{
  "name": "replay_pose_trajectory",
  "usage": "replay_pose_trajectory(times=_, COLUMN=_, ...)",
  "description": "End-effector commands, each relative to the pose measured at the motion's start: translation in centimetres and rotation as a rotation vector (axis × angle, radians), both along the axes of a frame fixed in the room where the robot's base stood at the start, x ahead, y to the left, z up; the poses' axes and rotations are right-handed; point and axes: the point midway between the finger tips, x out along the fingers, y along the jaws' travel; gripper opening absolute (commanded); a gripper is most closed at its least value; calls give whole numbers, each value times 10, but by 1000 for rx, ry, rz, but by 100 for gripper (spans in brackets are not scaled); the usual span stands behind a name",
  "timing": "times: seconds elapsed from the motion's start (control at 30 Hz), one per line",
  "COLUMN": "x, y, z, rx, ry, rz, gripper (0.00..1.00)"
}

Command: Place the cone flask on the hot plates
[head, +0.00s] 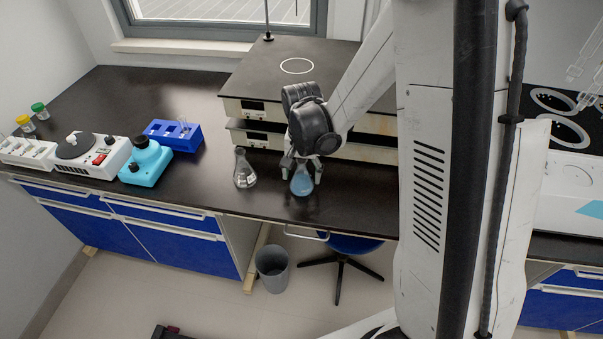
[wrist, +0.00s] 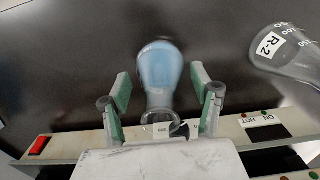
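A cone flask with blue liquid (head: 302,182) stands upright on the black bench in front of the hot plates. In the wrist view the blue flask (wrist: 160,72) lies between the fingers of my gripper (wrist: 161,92), with a gap on each side. My gripper (head: 302,170) is open and reaches down around the flask in the head view. A second, clear cone flask (head: 244,172) stands to its left; in the wrist view this flask (wrist: 290,52) bears the label R-2. The hot plates (head: 262,92) are wide flat units with a white ring on top; their front panel (wrist: 262,124) shows in the wrist view.
A blue rack (head: 173,136), a teal device (head: 146,163) and a white device (head: 92,155) stand on the bench at left. A thin metal rod (head: 267,18) rises at the back of the hot plates. The bench's front edge is close to the flasks.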

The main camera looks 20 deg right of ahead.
Motion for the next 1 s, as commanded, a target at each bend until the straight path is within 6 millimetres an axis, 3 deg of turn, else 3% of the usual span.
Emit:
replay_pose_trajectory(times=0.37, x=0, y=0, z=11, rx=0, ry=0, rz=0, gripper=60)
replay_pose_trajectory(times=0.8, x=0, y=0, z=90, rx=0, ry=0, rz=0, gripper=60)
replay_pose_trajectory(times=1.0, x=0, y=0, z=115, rx=0, ry=0, rz=0, gripper=60)
